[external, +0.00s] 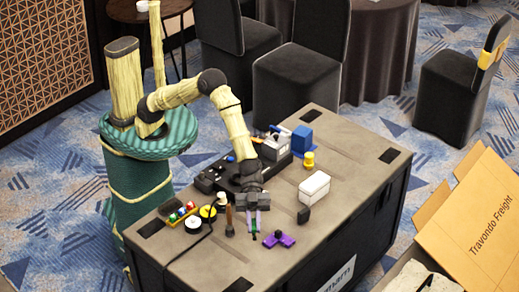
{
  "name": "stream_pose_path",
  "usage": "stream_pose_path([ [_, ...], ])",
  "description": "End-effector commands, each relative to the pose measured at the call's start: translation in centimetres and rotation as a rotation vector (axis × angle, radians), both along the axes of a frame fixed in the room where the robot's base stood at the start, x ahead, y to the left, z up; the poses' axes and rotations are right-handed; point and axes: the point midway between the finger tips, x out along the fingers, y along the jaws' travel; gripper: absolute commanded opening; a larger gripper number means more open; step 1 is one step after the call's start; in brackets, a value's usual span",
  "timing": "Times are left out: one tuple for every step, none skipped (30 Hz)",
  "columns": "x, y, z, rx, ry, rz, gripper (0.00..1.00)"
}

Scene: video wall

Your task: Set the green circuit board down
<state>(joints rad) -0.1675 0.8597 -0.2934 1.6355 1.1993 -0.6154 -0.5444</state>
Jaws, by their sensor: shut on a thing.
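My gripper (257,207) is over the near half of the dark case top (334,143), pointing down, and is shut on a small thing. A thin green sliver (253,221) shows just under the fingers. It looks like the green circuit board held on edge, but it is too small to tell for certain. Whether its lower edge touches the case top cannot be told from this view. My gripper hides part of it.
A purple piece (279,239) lies just right of the gripper. A brown-handled tool (229,221), yellow and white discs (208,212), a tray of coloured pieces (181,213) and a cable are left. A white box (314,187) and small black block (304,215) stand right. The front right top is clear.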

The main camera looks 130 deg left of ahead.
Motion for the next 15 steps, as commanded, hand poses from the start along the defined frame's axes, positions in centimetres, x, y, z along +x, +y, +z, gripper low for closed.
stream_pose_path([
  [0.0,0.2,-1.3,0.000,0.007,0.004,0.00],
  [0.0,0.2,-1.7,0.000,0.007,0.004,0.00],
  [0.0,0.2,-2.4,-0.001,0.006,0.003,0.00],
  [0.0,0.2,-2.9,-0.001,0.006,0.003,0.00],
  [0.0,0.2,-3.3,0.000,0.006,0.003,0.00],
  [0.0,0.2,-3.6,0.000,0.004,0.002,0.00],
  [0.0,0.2,-3.8,-0.001,0.003,0.003,0.00],
  [0.0,0.2,-4.0,-0.001,0.003,0.003,0.00],
  [0.0,0.2,-4.1,0.000,0.003,0.003,0.00],
  [0.0,0.2,-4.1,0.001,0.002,0.004,0.00],
  [0.0,0.2,-4.1,0.000,0.001,0.004,0.00],
  [0.0,0.2,-4.1,0.000,0.001,0.004,0.00],
  [0.0,0.2,-4.1,0.000,0.001,0.004,0.00],
  [0.0,0.3,-4.1,0.000,0.001,0.004,0.00],
  [0.0,0.3,-4.1,0.000,0.001,0.004,0.00],
])
